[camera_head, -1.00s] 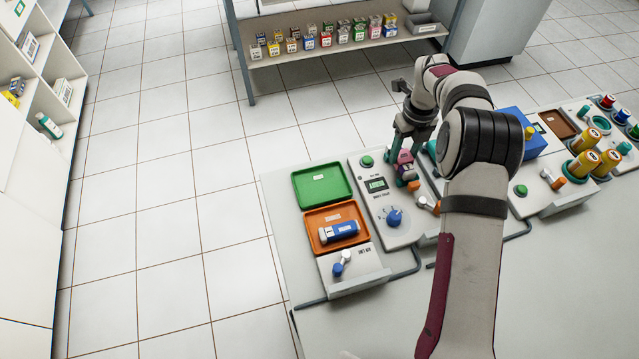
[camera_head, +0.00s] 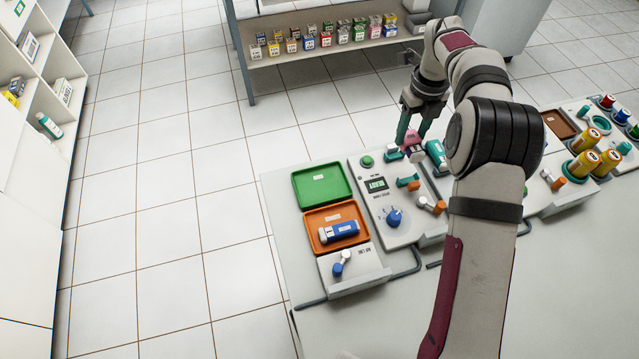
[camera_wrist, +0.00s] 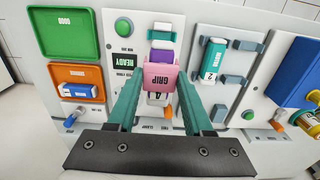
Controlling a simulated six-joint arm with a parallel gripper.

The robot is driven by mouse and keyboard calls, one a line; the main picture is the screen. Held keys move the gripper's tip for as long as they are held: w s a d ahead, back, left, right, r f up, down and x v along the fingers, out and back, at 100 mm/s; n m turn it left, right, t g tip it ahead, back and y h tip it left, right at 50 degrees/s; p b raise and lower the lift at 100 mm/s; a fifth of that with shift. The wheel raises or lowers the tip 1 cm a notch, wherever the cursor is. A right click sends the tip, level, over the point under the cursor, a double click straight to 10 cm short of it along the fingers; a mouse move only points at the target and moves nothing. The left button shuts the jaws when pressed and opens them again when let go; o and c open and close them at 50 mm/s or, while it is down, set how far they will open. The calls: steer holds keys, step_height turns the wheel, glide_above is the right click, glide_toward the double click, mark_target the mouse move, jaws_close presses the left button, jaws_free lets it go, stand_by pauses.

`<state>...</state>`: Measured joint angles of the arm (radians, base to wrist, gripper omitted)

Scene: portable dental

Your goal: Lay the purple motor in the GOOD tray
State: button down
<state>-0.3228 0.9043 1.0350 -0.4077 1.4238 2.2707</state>
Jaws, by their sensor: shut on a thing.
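The purple motor shows a pink GRIP section (camera_wrist: 160,77) and a purple band (camera_wrist: 161,56) in the wrist view. My gripper (camera_wrist: 159,88) is shut on the pink section, with a teal finger on each side. In the head view the pink and purple motor (camera_head: 411,144) hangs between the fingers of my gripper (camera_head: 412,138), raised over the back of the tester panel. The green tray (camera_head: 323,184) is empty, at the back left of the bench; it also shows in the wrist view (camera_wrist: 66,45). Its small label is hard to read.
An orange tray (camera_head: 318,217) holding a blue motor (camera_head: 338,232) lies in front of the green tray. The tester panel (camera_head: 373,208) has a READY screen, a blue knob and a teal cradle. A teal motor (camera_wrist: 211,62) sits in a holder at right. Yellow cylinders (camera_head: 585,163) stand farther right.

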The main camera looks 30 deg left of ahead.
steer(key=shift+r, duration=0.1)
steer(key=shift+w+a+r+n, duration=0.2)
steer(key=shift+r+n, duration=0.1)
steer(key=shift+r, duration=0.25)
steer(key=shift+w+a+r+n, duration=0.1)
steer(key=shift+a+r+n, duration=0.15)
steer(key=shift+r, duration=0.25)
steer(key=shift+s+a+r+n, duration=0.1)
steer(key=shift+s+a+n, duration=0.35)
steer(key=shift+a+n, duration=0.25)
steer(key=s+a+f+n, duration=0.2)
steer(key=s+a+n, duration=0.5)
steer(key=a+n, duration=0.15)
steer(key=n, duration=0.7)
glide_toward(319, 186)
steer(key=shift+f, duration=2.5)
steer(key=shift+c, duration=1.1)
jaws_free()
